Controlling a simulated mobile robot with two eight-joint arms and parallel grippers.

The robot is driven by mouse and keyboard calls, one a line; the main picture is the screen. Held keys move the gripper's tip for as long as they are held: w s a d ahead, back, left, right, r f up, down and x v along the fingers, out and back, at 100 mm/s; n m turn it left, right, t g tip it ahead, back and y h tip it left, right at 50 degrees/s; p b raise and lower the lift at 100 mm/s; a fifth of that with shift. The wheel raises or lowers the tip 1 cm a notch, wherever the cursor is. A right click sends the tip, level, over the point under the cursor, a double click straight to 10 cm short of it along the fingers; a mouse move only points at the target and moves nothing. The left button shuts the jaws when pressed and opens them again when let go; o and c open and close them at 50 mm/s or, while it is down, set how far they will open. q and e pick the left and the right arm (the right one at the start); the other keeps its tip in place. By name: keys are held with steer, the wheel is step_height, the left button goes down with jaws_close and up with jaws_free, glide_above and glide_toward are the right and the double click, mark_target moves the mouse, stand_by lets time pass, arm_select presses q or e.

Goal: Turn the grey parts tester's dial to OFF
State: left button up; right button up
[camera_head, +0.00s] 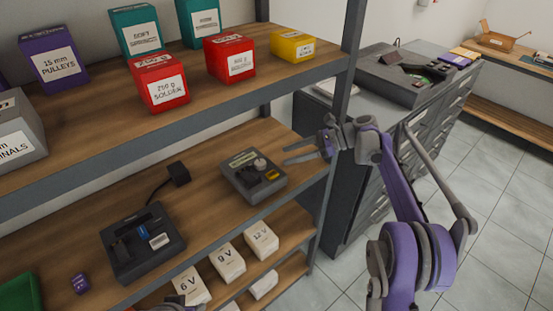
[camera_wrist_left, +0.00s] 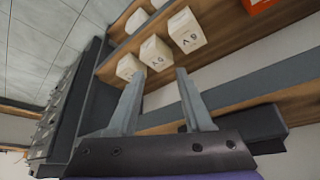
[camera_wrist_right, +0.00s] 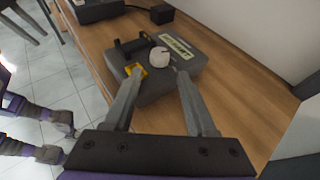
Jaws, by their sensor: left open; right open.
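The grey parts tester (camera_head: 242,185) sits on the middle wooden shelf near its right end. Its round pale dial (camera_head: 260,163) is on top, beside a label strip, a black part and a yellow patch. My right gripper (camera_head: 286,155) is open and empty, just right of the tester. In the right wrist view, the tester (camera_wrist_right: 190,66) lies ahead, and the dial (camera_wrist_right: 159,56) appears just beyond and between the open fingertips (camera_wrist_right: 160,72), not gripped. The dial's setting is too small to read. My left gripper (camera_wrist_left: 166,73) is open and empty in the left wrist view, facing white boxes.
A darker device (camera_head: 165,257) stands left on the same shelf, with a black adapter (camera_head: 178,174) behind it. White voltage boxes (camera_head: 228,262) stand on the shelf below. Red boxes (camera_head: 230,58) stand above. A shelf post (camera_head: 331,190) rises near my right arm.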

steer(key=v, duration=0.2)
steer(key=shift+d+r, duration=0.15)
steer(key=shift+d, duration=0.25)
